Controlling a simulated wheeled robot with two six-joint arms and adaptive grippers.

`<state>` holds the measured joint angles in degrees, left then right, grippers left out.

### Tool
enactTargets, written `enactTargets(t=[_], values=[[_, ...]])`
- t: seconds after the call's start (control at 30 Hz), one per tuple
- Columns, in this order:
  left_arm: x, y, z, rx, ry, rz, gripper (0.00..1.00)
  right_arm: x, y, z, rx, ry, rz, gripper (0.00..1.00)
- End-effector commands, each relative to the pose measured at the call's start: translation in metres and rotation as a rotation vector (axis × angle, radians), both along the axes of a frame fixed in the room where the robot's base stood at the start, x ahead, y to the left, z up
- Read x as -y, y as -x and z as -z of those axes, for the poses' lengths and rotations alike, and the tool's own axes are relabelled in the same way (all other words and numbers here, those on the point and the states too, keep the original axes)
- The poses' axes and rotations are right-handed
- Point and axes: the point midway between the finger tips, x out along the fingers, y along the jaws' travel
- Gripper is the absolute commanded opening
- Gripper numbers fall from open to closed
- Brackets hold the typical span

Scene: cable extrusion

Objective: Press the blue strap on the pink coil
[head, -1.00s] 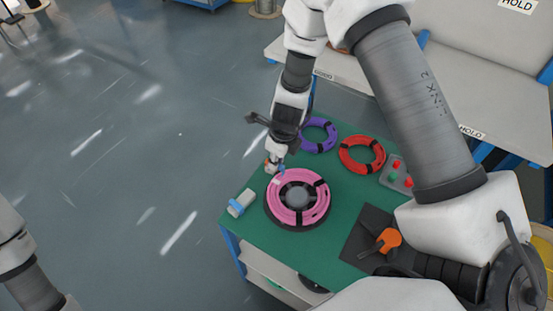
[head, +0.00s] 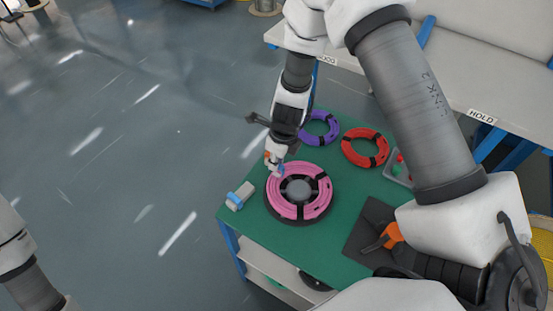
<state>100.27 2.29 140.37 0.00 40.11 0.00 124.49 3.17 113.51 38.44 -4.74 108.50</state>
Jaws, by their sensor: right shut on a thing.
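The pink coil (head: 309,211) lies on a dark round holder with a grey hub on the green table top. Black straps cross the coil. My right gripper (head: 275,169) is at the coil's upper left edge, shut on a small blue strap (head: 280,171). The strap is tiny here, and I cannot tell whether it touches the coil. A grey-white block with a blue band (head: 239,197) lies left of the coil. Part of my left arm shows at the left edge; its gripper is out of view.
A purple coil (head: 332,131) and a red coil (head: 383,153) lie behind the pink one. An orange-handled tool (head: 392,234) lies on a dark mat (head: 362,229) at the right. A tray (head: 394,171) is partly hidden by my right arm. The table's front left is clear.

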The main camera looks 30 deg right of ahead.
Motion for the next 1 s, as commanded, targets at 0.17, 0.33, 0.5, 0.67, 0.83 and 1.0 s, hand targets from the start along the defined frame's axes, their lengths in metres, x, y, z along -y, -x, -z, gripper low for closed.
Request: enactTargets(t=[0.17,0.33,0.5,0.67,0.83,1.0], values=[[0.0,0.0,0.009,0.0,0.0,0.0,0.67,0.0,0.0,0.01,0.0,0.0,-0.001,0.0],[0.0,0.0,0.015,0.0,0.0,0.0,0.67,0.0,0.0,0.016,0.0,0.0,-0.001,0.0],[0.0,0.0,0.021,0.0,0.0,0.0,0.67,0.0,0.0,0.023,0.0,0.0,0.0,0.0],[0.0,0.0,0.025,0.0,0.0,0.0,0.67,0.0,0.0,0.029,0.0,0.0,-0.001,0.0],[0.0,0.0,0.025,0.0,0.0,0.0,0.67,0.0,0.0,0.028,0.0,0.0,-0.001,0.0],[0.0,0.0,0.025,0.0,0.0,0.0,0.67,0.0,0.0,0.028,0.0,0.0,-0.001,0.0]])
